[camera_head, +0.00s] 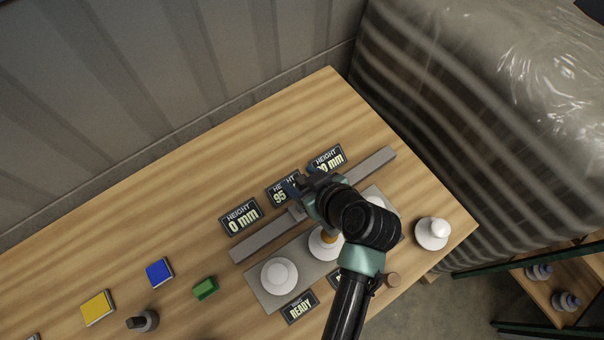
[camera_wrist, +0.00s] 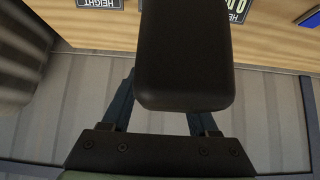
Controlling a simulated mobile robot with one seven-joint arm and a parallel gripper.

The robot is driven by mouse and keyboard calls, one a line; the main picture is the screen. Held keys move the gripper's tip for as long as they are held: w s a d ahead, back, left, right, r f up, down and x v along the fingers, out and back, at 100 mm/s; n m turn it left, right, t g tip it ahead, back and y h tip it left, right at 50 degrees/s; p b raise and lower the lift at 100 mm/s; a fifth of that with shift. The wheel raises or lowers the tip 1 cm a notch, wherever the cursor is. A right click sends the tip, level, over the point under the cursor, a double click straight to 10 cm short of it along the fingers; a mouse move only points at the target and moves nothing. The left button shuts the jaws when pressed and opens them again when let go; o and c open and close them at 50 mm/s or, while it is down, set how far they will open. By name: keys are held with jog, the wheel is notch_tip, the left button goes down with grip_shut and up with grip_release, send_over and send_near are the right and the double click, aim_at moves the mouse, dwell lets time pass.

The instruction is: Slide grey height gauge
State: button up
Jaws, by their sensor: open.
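A long grey rail (camera_head: 263,239) runs diagonally across the table. A small grey block (camera_head: 297,212) shows on it beside my gripper; it may be the height gauge, mostly hidden by my arm. My gripper (camera_head: 299,186) is over the rail's middle, by the middle height sign (camera_head: 282,190). In the wrist view, my open gripper (camera_wrist: 160,112) shows its two dark blue fingers partly behind a large dark block (camera_wrist: 185,55). I cannot tell whether that block is the gauge, or whether the fingers touch it.
A grey base plate (camera_head: 262,293) carries white insulators (camera_head: 279,276), partly behind my arm. Another white insulator (camera_head: 432,233) stands at the right. A "0 mm" sign (camera_head: 241,217) stands behind the rail. Yellow (camera_head: 98,308), blue (camera_head: 159,272) and green (camera_head: 205,288) blocks lie left.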

jog(key=shift+f, duration=0.1)
grip_shut()
jog(key=shift+w, duration=0.1)
dwell(1.3)
